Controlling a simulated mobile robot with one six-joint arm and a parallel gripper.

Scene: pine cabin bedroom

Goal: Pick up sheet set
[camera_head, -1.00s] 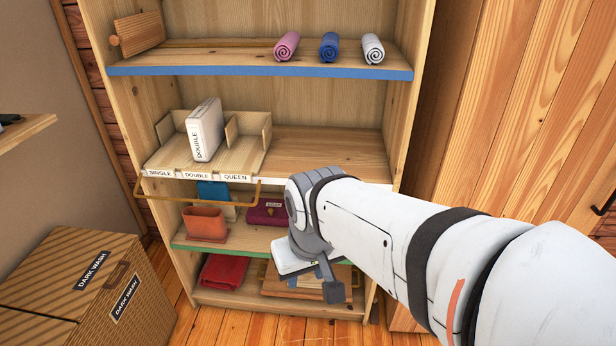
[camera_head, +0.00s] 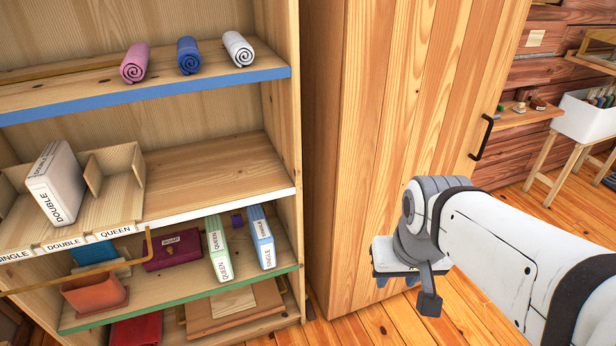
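Three labelled sheet sets show in the head view. A white set marked DOUBLE (camera_head: 57,184) stands upright in a wooden divider tray (camera_head: 122,196) on the middle shelf. A green-edged set marked QUEEN (camera_head: 219,249) and a blue-edged set marked SINGLE (camera_head: 262,237) stand upright on the green-edged shelf below. My gripper (camera_head: 397,283) hangs in front of the wardrobe, right of the shelf unit and clear of all three sets. It is seen from above and behind, so its finger opening, and whether it holds anything, cannot be made out.
A tall wooden wardrobe (camera_head: 385,110) stands right of the shelves. Rolled towels, including a blue one (camera_head: 188,56), lie on the top shelf. A brass rail (camera_head: 75,275) runs before the tray. An orange pot (camera_head: 94,294) and purple box (camera_head: 172,250) share the lower shelf.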

